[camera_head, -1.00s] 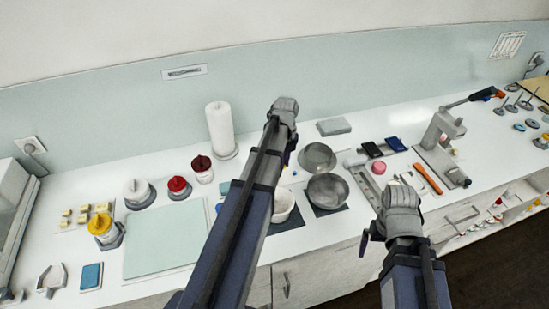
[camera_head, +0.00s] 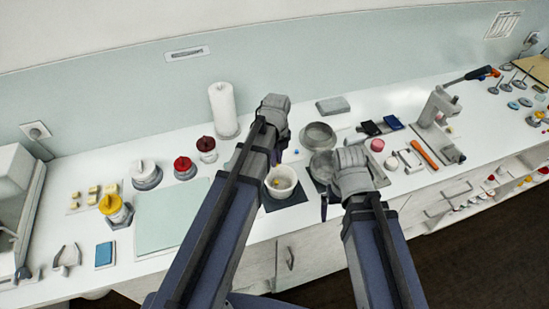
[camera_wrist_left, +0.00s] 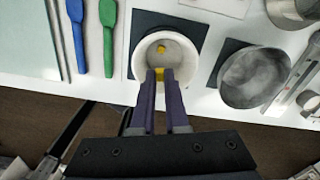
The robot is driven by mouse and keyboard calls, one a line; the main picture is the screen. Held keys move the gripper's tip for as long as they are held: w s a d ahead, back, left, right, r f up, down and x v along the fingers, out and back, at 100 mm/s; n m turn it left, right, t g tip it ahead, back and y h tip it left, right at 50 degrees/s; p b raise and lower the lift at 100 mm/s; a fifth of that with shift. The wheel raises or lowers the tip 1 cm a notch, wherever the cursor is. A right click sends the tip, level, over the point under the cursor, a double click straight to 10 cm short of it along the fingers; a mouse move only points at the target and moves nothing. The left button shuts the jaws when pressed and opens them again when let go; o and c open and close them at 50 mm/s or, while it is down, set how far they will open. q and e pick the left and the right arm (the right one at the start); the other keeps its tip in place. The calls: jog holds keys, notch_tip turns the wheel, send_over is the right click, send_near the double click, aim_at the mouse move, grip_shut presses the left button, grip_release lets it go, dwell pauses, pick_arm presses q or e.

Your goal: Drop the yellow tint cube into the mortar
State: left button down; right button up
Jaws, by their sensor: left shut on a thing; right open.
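The yellow tint cube (camera_wrist_left: 159,74) is between the tips of my left gripper (camera_wrist_left: 160,78), which is shut on it. The mortar (camera_wrist_left: 139,60) is a white bowl on a dark mat in the left wrist view. The fingertips and cube overlap its near rim in that view; their height above it is hard to tell. A small yellow lump (camera_wrist_left: 162,49) lies inside the mortar. The mortar also shows in the head view (camera_head: 283,192), just right of my left forearm, which hides most of that gripper. My right gripper (camera_head: 326,206) is open, right of the mortar, its fingers mostly hidden.
A dark grey bowl (camera_wrist_left: 255,78) stands right of the mortar, with a metal dish (camera_head: 319,135) behind it. Blue (camera_wrist_left: 75,35) and green (camera_wrist_left: 108,40) spatulas lie left of the mortar. A pale green board (camera_head: 165,220) leaves flat room further left.

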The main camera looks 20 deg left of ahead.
pick_arm(q)
jog(key=shift+f+b, duration=2.45)
jog(key=shift+f, duration=0.25)
jog(key=shift+r, duration=0.1)
jog(key=c, duration=0.8)
grip_release()
jog(key=shift+c, duration=0.2)
notch_tip(320, 180, up, 8)
jog(key=p, duration=0.8)
jog(key=shift+f, duration=0.2)
